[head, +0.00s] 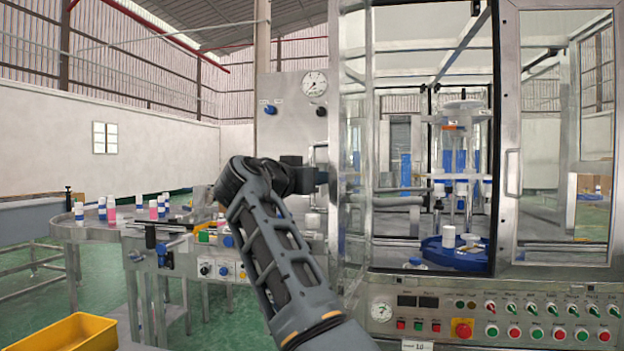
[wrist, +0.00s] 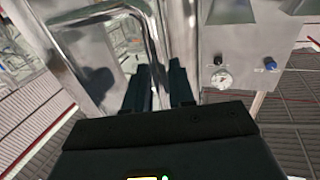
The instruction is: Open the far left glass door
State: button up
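The far left glass door (head: 356,120) shows in the head view as a narrow, metal-framed pane, seen nearly edge-on and turned out from the machine front. The opening to its right looks uncovered. My gripper (head: 322,178) is at this door's left side, partly hidden by my wrist. In the wrist view a bent metal handle bar (wrist: 148,35) runs down between the two dark fingers of my gripper (wrist: 160,85). The fingers are close together on either side of the bar; their contact is partly hidden by the gripper body.
Another glass door (head: 565,140) with a handle (head: 513,172) is on the right. A gauge panel (head: 292,110) stands just behind my wrist. A control panel (head: 500,318) runs below. A conveyor table (head: 90,228) with bottles and a yellow bin (head: 65,335) are at left.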

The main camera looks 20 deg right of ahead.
jog(key=shift+o, duration=1)
jog(key=b+v, duration=0.1)
jog(key=v, duration=0.6)
jog(key=shift+s+a, duration=0.2)
jog(key=shift+a, duration=0.1)
